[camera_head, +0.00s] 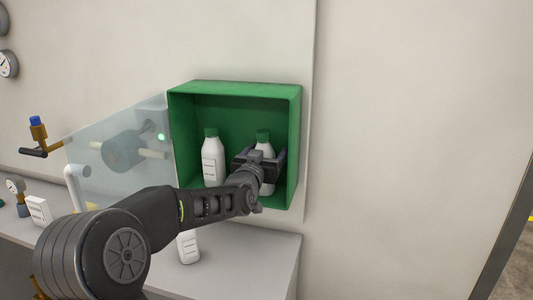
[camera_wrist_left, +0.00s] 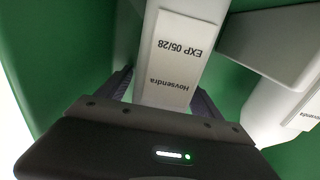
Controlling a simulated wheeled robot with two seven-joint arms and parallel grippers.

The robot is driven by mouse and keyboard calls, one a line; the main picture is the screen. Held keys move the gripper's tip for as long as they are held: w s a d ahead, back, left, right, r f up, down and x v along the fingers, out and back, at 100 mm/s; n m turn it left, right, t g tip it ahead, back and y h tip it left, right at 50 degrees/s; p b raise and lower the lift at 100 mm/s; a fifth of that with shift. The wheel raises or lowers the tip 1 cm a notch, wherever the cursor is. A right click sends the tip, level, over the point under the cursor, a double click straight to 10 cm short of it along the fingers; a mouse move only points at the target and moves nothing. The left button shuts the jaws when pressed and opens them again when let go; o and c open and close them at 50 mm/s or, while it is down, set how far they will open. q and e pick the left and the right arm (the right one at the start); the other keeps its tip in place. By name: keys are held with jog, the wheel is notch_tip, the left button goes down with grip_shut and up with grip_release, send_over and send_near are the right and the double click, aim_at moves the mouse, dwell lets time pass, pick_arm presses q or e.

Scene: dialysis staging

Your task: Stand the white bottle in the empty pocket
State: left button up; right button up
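A white bottle (camera_head: 268,183) with a green cap and white label is inside the green box, at its right side, roughly upright. My left gripper (camera_head: 259,160) reaches into the box with one finger on each side of this bottle. In the left wrist view the fingers (camera_wrist_left: 165,95) lie close against both sides of the bottle (camera_wrist_left: 190,50), whose label appears upside down. The arm partly hides the bottle's base, so I cannot tell whether it touches the box floor. My right gripper is not in view.
The open green box (camera_head: 235,88) holds another white bottle (camera_head: 213,163) at left, apart from the gripped one. A third white bottle (camera_head: 188,248) stands on the grey counter (camera_head: 265,255) below, partly behind my arm. A clear panel (camera_head: 120,125) stands left of the box.

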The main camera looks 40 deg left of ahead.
pick_arm(q)
jog(key=shift+r, duration=0.2)
jog(key=b+v, duration=0.3)
jog(key=v, duration=0.9)
jog(key=shift+f, duration=0.1)
dwell(0.3)
